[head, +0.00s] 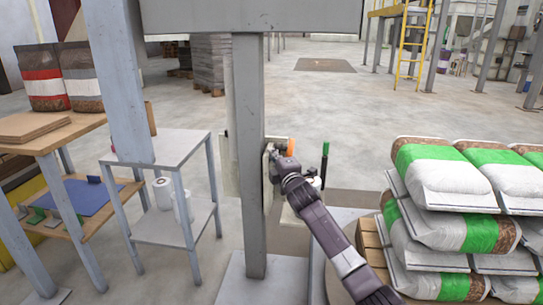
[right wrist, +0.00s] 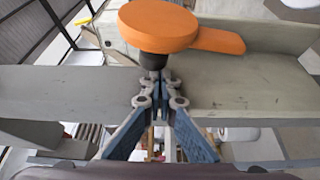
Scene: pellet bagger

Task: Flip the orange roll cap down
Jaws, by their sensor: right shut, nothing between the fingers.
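The orange roll cap (right wrist: 158,25) is a thick round disc with a flat tab pointing right in the right wrist view. It sits on a short dark stem (right wrist: 153,61) in front of a grey beam. In the head view a small orange part (head: 291,147) shows beside the grey post, partly hidden by my gripper. My right gripper (right wrist: 158,84) is shut and empty, its fingertips just below the stem in the wrist view. I cannot tell whether they touch it. In the head view the right gripper (head: 273,154) is close beside the post. My left gripper is not in view.
The grey post (head: 250,180) stands in the middle. Pellet bags (head: 440,215) are stacked on a pallet at the right. A small grey table (head: 160,152) with white rolls on its lower shelf and a wooden bench (head: 50,135) stand left. Open floor lies behind.

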